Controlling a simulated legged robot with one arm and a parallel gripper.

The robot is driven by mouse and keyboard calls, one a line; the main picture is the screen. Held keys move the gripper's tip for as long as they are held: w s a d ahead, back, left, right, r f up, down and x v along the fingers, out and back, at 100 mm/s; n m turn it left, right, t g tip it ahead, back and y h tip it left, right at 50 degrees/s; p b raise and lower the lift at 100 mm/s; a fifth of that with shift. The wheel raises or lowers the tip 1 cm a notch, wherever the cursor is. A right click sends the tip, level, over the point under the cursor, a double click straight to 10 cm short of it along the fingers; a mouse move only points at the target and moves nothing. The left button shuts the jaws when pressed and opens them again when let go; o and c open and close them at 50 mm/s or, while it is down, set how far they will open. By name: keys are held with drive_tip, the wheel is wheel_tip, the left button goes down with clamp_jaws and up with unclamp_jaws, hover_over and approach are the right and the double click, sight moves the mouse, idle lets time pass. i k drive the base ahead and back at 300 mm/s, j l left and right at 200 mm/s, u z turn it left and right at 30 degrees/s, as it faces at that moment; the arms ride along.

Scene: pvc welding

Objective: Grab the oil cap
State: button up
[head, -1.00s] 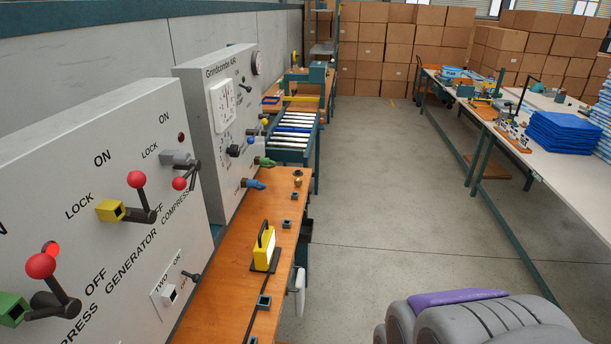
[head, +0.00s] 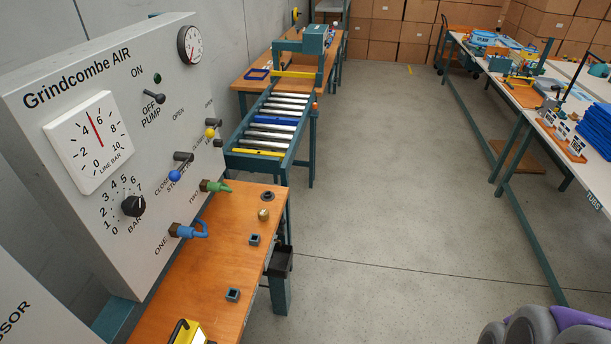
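A small round brass-coloured piece (head: 263,214) sits on the wooden bench (head: 235,212), near its right edge. It may be the oil cap, but it is too small to tell. A dark ring-shaped fitting (head: 266,197) lies just beyond it. No other piece is clearly an oil cap.
A grey "Grindcombe AIR" panel (head: 150,60) with gauges and levers stands left of the bench. Small square sockets (head: 233,295) and a yellow device (head: 187,333) are on the bench. A roller conveyor (head: 280,118) is beyond. The concrete floor (head: 400,180) to the right is clear.

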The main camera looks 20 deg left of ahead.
sight(262, 213)
drive_tip(key=i+l+u, duration=0.1)
drive_tip(key=i+u, duration=0.3)
drive_tip(key=i+l+u, duration=0.2)
drive_tip(key=i+u, duration=0.25)
drive_tip(key=i+l+u, duration=0.65)
drive_tip(key=u, duration=0.15)
drive_tip(key=i+l+u, duration=0.15)
drive_tip(key=l+u, duration=0.25)
drive_tip(key=i+l+u, duration=0.1)
drive_tip(key=l+u, duration=0.7)
drive_tip(key=i+l, duration=0.05)
